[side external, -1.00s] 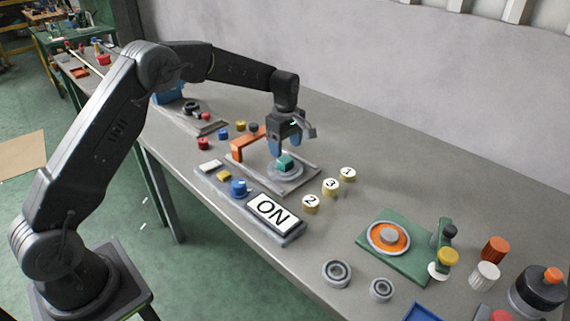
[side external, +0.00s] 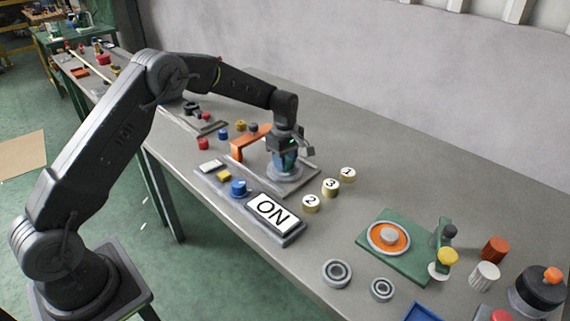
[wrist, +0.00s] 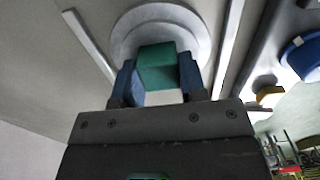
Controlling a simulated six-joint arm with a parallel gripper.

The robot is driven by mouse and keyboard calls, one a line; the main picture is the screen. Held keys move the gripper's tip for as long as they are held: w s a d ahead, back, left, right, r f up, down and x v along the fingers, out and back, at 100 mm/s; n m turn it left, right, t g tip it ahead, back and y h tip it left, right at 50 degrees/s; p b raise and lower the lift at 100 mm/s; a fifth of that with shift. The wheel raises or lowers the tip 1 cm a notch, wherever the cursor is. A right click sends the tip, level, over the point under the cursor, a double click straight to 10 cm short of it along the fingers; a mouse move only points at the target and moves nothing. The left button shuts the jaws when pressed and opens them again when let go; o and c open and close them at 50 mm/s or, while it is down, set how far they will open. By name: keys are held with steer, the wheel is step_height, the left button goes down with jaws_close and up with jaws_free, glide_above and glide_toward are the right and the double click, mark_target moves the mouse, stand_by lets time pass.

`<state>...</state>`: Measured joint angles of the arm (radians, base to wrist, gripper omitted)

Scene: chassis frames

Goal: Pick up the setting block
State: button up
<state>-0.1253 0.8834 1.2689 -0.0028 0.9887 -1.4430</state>
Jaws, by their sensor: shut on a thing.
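The setting block is a small teal-green block (wrist: 158,66) above the round grey disc (wrist: 196,30) in the wrist view. My gripper (side external: 285,164) is lowered over the same disc in the side external view. In the wrist view its two blue fingers (wrist: 157,80) press on opposite sides of the block. In the side external view the fingers mostly hide the block. I cannot tell whether the block still touches the disc.
An orange bracket (side external: 250,141) stands close on the left of my gripper. The ON panel (side external: 272,211) and a blue knob (side external: 239,187) are in front. Three numbered yellow-sided discs, one marked 3 (side external: 330,187), lie to the right.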

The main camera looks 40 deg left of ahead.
steer(key=c, duration=0.5)
steer(key=shift+r, duration=0.1)
